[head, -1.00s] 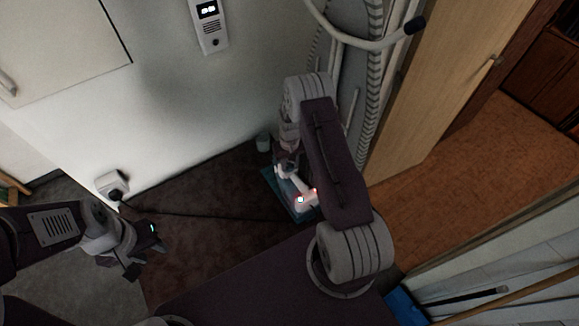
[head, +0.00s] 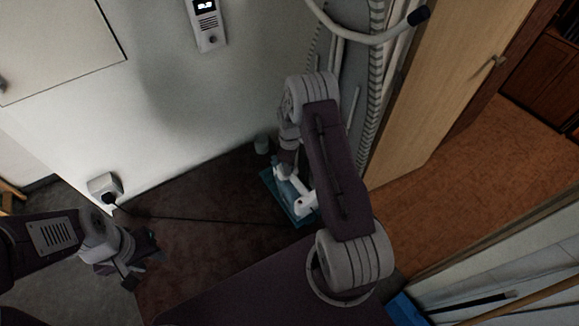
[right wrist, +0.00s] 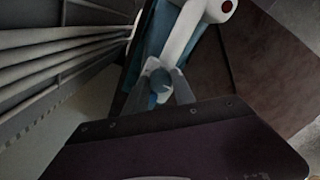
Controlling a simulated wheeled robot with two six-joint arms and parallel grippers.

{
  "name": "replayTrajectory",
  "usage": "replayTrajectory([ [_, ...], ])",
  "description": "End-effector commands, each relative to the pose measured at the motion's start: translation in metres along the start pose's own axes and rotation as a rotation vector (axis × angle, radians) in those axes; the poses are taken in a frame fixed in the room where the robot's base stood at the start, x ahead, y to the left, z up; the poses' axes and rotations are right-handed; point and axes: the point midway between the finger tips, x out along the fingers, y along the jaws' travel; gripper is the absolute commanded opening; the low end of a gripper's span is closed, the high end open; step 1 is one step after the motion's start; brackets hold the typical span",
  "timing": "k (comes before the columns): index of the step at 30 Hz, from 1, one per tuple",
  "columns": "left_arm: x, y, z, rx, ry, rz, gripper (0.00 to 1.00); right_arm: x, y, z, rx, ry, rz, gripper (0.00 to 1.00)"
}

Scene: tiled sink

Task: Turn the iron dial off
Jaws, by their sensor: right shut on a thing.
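The white iron (head: 303,203) is at the centre of the head view, on a blue surface (head: 269,179) low near the wall. In the right wrist view its white body (right wrist: 190,25) runs up from my gripper, with a dark red round spot (right wrist: 228,6) at the top. My right gripper (right wrist: 160,87) is shut on a small blue-grey dial (right wrist: 159,80), between its fingertips. In the head view my right arm partly hides the iron and the dial. My left gripper (head: 146,266) is at lower left, well away from the iron, with its dark fingers apart and empty.
A plug in a wall socket (head: 105,188) has a dark cord running across the brown floor. A small grey cup-like thing (head: 262,144) stands by the wall behind the iron. Hoses (head: 375,95) and a wooden door (head: 445,95) are at right.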

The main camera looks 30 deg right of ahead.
Motion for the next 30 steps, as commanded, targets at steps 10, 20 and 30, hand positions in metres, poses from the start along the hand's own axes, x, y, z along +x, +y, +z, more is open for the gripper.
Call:
replayTrajectory([
  [10, 0.0053, -0.0001, 0.0005, 0.000, 0.000, 0.000, 0.36, -0.0009, 0.0016, -0.0006, -0.185, 0.002, 0.003, 0.00],
  [20, 0.0063, -0.0001, 0.0007, 0.000, 0.000, 0.000, 0.36, -0.0013, 0.0017, -0.0007, -0.245, 0.001, 0.003, 0.00],
  [30, 0.0063, -0.0001, 0.0006, 0.000, 0.000, 0.000, 0.36, -0.0013, 0.0017, -0.0008, -0.247, 0.002, 0.003, 0.00],
])
